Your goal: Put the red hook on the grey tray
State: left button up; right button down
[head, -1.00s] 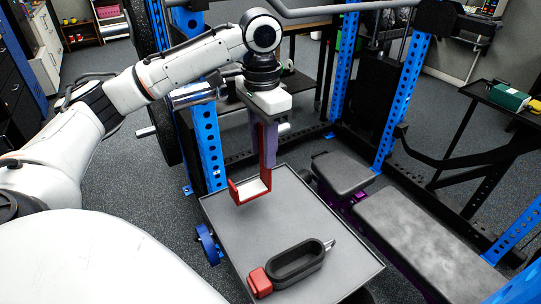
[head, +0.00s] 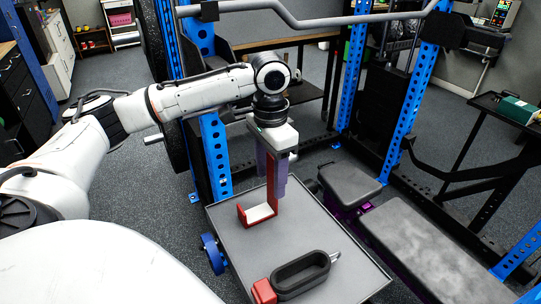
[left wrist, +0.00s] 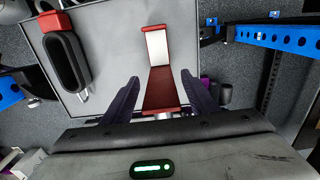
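The red hook (head: 272,185) has a tall upright bar and a short foot with a pale upper face and a raised lip. It appears to rest upright on the grey tray (head: 325,240), towards its far side. My left gripper (head: 273,185) points down from above, with its purple fingers on either side of the bar. In the left wrist view, the hook (left wrist: 160,85) shows between the fingertips (left wrist: 160,78), with a small gap on each side, so the gripper is open. The tray (left wrist: 112,60) shows behind it. My right gripper is not in view.
A black oval holder (head: 301,287) and a red block (head: 263,291) sit at the tray's near side. A padded bench (head: 430,240) stands to the right. Blue rack posts (head: 214,155) and a bar rise behind the tray. The tray's middle is clear.

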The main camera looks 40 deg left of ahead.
pick_arm(q)
jog(key=shift+r, duration=0.1)
notch_tip(320, 180, up, 12)
dwell(0.6)
dwell(0.6)
